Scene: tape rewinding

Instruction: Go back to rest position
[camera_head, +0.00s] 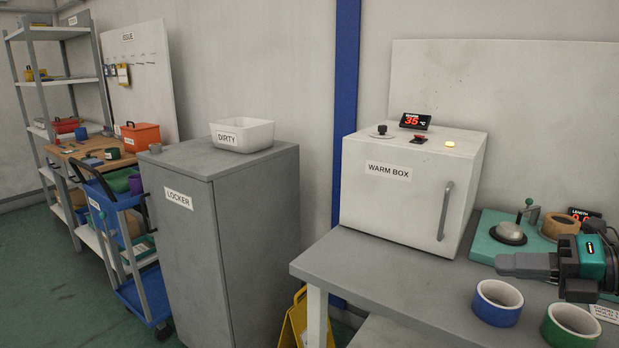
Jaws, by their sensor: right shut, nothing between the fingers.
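My right gripper (510,265) comes in from the right edge, with a teal and black body and grey fingers pointing left. It is shut with nothing in it, and in the picture it lies over the right part of the grey table (400,268). A blue tape roll (490,311) and a green tape roll (560,335) stand on the table below it in the picture. A teal rewinding device (485,246) with a tan roll (560,222) and a length display (584,213) is partly hidden behind the gripper. My left gripper is not in view.
A white warm box (390,205) stands on the table, its red display (415,122) reading 35. Left of it is a grey locker (255,215) with a white bin marked DIRTY (243,138). A blue cart (140,300) and shelves stand farther left, with open green floor (50,290).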

